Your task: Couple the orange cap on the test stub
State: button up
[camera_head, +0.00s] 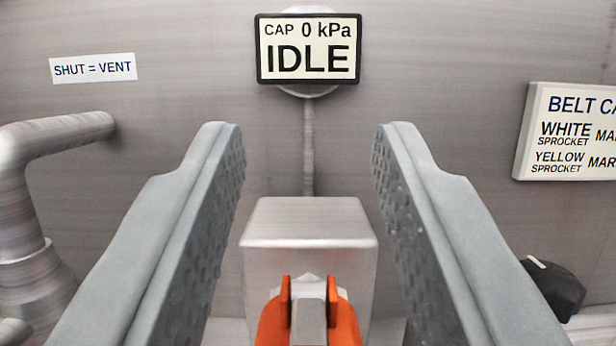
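An orange part (340,328), which looks like the cap, is at the bottom centre, cut off by the picture edge. Its two upright lugs stand on either side of a grey metal piece (310,308). I cannot tell whether that piece is the test stub or part of the cap. Behind them stands a plain metal block (310,222). My gripper (307,140) is open and empty. Its two grey, studded fingers stand wide apart, left and right of the block and the orange part, with visible gaps. The display (308,48) reads "CAP 0 kPa IDLE".
A bent metal pipe (55,137) rises at the left. A black knob with a white mark (553,288) is at the lower right. A "SHUT = VENT" label (93,68) and a belt sign (570,132) are on the metal wall (200,60) behind.

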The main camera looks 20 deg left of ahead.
aim_at(313, 343)
notch_tip(313, 343, up, 8)
jog(key=shift+f, duration=0.2)
dwell(0.4)
jog(key=s+d+r+m+g+h, duration=0.1)
jog(key=s+d+r+h, duration=0.15)
jog(key=s+d, duration=0.6)
jog(key=s+d+r+g+h, duration=0.1)
jog(key=s+d+r, duration=0.35)
jog(key=s, duration=0.75)
jog(key=s+d+f+h, duration=0.1)
jog(key=s+d+f, duration=0.2)
jog(key=s, duration=0.5)
jog(key=s+d+f+m+g, duration=0.1)
jog(key=s+d+f, duration=0.3)
jog(key=s, duration=0.5)
jog(key=s+d+f+m+g+h, duration=0.1)
jog(key=s+d+f, duration=0.2)
jog(key=s, duration=0.5)
jog(key=shift+s+d+f+h, duration=0.15)
jog(key=shift+d+f+h, duration=0.1)
jog(key=shift+d+h, duration=0.1)
